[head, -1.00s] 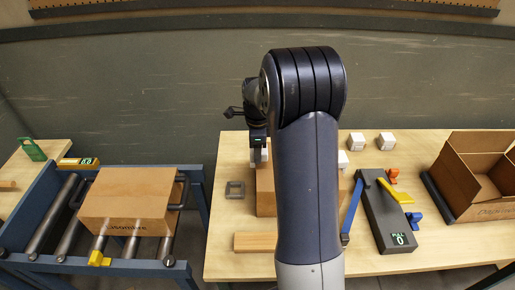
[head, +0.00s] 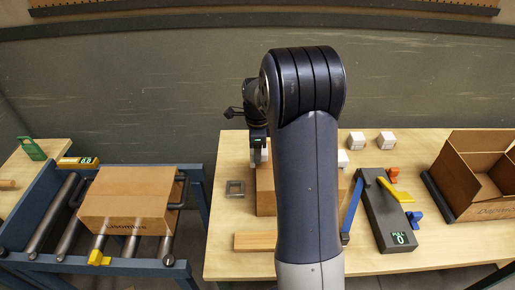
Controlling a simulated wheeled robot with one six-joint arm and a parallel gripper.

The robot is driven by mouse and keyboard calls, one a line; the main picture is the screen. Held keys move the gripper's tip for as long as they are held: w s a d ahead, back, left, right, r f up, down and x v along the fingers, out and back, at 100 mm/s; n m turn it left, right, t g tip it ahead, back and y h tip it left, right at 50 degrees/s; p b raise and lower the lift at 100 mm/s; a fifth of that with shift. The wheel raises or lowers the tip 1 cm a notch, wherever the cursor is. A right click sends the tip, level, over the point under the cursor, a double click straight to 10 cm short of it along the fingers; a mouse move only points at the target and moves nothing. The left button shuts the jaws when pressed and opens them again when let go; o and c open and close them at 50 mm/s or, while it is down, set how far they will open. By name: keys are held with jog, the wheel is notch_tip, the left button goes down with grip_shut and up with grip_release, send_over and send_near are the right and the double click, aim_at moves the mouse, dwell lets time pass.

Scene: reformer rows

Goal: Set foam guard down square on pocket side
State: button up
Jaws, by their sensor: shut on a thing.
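My gripper (head: 258,152) is at the far left of the wooden table, over a brown box (head: 264,192). It is shut, with a small pale piece between or beside its fingers. I take this for the foam guard, but its shape and angle are too small to make out. My own arm covers the right part of the brown box and much of the space around the gripper. I cannot tell whether the held piece touches the box or which side is the pocket side.
White cubes (head: 386,140), a dark grey device (head: 389,215) and an open carton (head: 482,180) stand to the right. A closed carton (head: 128,200) sits on the roller conveyor (head: 40,225) at left.

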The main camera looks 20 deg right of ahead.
jog(key=shift+f+b, duration=1.1)
jog(key=shift+f, duration=0.65)
jog(key=o, duration=1)
jog(key=shift+o, duration=0.2)
jog(key=shift+r, duration=0.1)
notch_tip(320, 180, up, 11)
jog(key=shift+f+b, duration=0.1)
jog(key=shift+b, duration=0.4)
jog(key=shift+f, duration=0.15)
notch_tip(320, 180, down, 10)
jog(key=shift+f+p, duration=0.2)
jog(key=shift+p, duration=0.35)
jog(key=shift+r+p, duration=0.4)
jog(key=shift+r, duration=0.1)
